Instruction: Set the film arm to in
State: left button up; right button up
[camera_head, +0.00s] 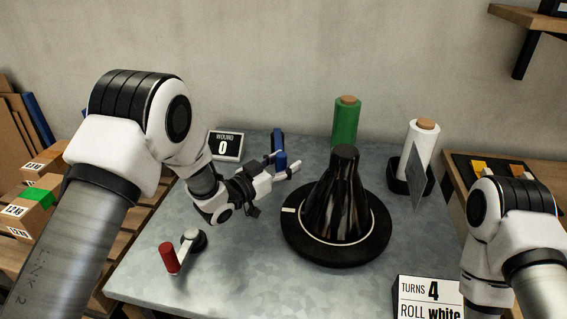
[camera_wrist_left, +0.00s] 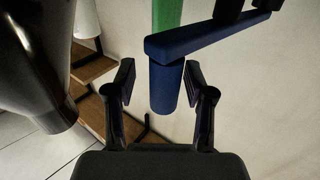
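The film arm is a blue bar (camera_head: 277,142) standing at the back of the grey table, with a blue cylindrical handle (camera_head: 281,161). In the left wrist view the blue bar (camera_wrist_left: 205,38) runs up to the right, and its handle (camera_wrist_left: 165,90) hangs between my fingers. My left gripper (camera_head: 284,170) is open at the handle, one finger on each side. In the left wrist view a gap shows between the handle and each finger of the gripper (camera_wrist_left: 161,75). My right arm is at the right edge; its gripper is out of view.
A black-wrapped cone (camera_head: 341,200) stands on a black turntable (camera_head: 364,249) right of my left gripper. A green roll (camera_head: 345,124) and white roll (camera_head: 422,145) stand behind. A red-handled crank (camera_head: 169,258), counter reading 0 (camera_head: 225,146) and order card (camera_head: 428,300) are on the table.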

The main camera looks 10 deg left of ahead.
pick_arm(q)
jog(key=v, duration=0.7)
jog(key=shift+s+a, duration=0.15)
jog(key=shift+s, duration=0.05)
